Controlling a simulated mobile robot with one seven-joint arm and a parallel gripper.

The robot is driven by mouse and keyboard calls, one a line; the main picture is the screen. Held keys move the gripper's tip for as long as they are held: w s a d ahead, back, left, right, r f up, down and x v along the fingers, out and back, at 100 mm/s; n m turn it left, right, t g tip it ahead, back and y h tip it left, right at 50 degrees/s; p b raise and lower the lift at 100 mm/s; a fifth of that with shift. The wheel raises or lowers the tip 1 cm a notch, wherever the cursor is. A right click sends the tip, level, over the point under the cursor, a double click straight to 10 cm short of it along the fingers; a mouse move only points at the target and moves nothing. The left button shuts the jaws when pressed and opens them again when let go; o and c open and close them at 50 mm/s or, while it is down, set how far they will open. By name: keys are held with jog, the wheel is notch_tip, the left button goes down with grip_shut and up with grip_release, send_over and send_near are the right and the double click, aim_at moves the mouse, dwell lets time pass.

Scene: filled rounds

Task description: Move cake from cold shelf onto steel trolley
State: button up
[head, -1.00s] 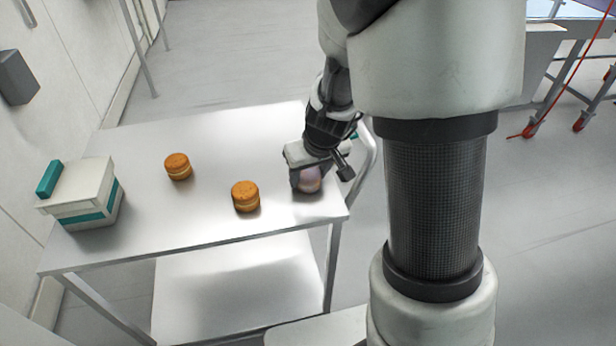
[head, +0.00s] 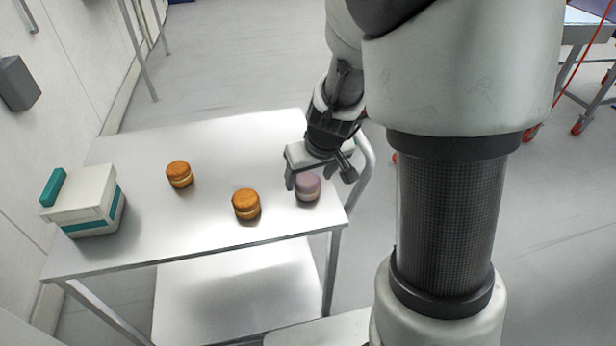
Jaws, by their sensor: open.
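The steel trolley (head: 215,227) stands in front of me with a bare metal top. A pinkish-mauve round cake (head: 307,188) sits upright on its top near the right front corner. Two orange-brown filled cakes also stand on the top, one near the middle front (head: 246,204) and one farther back left (head: 179,174). My gripper (head: 318,178) is open just above and around the top of the mauve cake, its fingers spread. Whether a finger still touches the cake I cannot tell. The cold shelf is not seen.
A white box with teal trim and a teal handle (head: 84,207) stands at the trolley's left end. A push handle (head: 366,165) curves up at the right edge. The back middle of the top is clear. A wall runs along the left.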

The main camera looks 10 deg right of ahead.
jog(key=s+r+m+t+p, duration=0.1)
jog(key=s+r+p, duration=0.2)
jog(key=s+r, duration=1.6)
notch_tip(320, 180, up, 4)
jog(key=shift+s+f+m+h, duration=0.15)
jog(key=shift+s+m+h, duration=0.2)
jog(key=shift+m+h, duration=0.05)
jog(key=shift+a, duration=0.1)
jog(key=shift+c, duration=0.3)
